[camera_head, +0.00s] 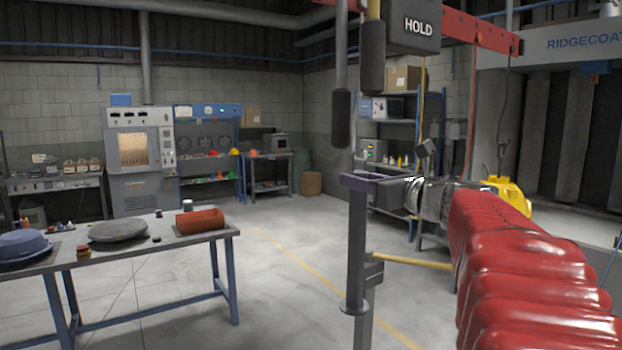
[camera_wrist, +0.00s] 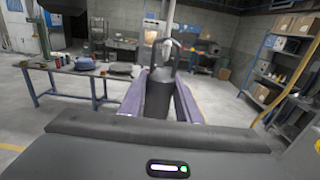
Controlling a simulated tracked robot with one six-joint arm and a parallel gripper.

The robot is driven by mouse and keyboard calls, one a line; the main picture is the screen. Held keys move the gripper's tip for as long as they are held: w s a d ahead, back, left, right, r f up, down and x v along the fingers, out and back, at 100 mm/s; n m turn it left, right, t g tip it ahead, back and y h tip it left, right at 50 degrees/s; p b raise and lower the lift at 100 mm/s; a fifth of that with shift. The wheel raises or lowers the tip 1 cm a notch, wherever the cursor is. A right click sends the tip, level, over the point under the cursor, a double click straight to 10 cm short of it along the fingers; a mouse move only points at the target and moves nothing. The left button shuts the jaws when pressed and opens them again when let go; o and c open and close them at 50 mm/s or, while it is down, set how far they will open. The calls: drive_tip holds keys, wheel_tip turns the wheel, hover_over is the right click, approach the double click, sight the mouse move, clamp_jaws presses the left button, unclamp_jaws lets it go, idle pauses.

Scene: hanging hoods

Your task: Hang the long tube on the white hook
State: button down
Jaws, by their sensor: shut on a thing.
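My gripper (camera_head: 362,181) has purple fingers and is shut on the upper part of a long dark grey tube (camera_head: 357,245). The tube hangs upright below the fingers, with a collar (camera_head: 354,307) low on it. In the wrist view, my gripper (camera_wrist: 160,100) has one finger on each side of the tube's dark cylinder (camera_wrist: 158,104). A loop-like handle (camera_wrist: 177,44) stands on top of the tube. A pale vertical rod shows behind the loop, but I cannot tell how far apart they are. I cannot make out a white hook for certain.
Two dark-sleeved hanging ends (camera_head: 340,118) (camera_head: 372,57) and a HOLD box (camera_head: 418,25) are above the gripper. Shelves (camera_head: 400,130) stand behind. The middle floor is clear.

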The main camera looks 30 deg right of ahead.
drive_tip(key=shift+f, duration=0.6)
idle(0.4)
drive_tip(key=c, duration=1.2)
unclamp_jaws()
drive_tip(key=shift+f, duration=0.1)
drive_tip(key=shift+s, duration=0.1)
drive_tip(key=s, duration=1.3)
drive_tip(key=shift+s+d, duration=0.2)
drive_tip(key=shift+s, duration=0.15)
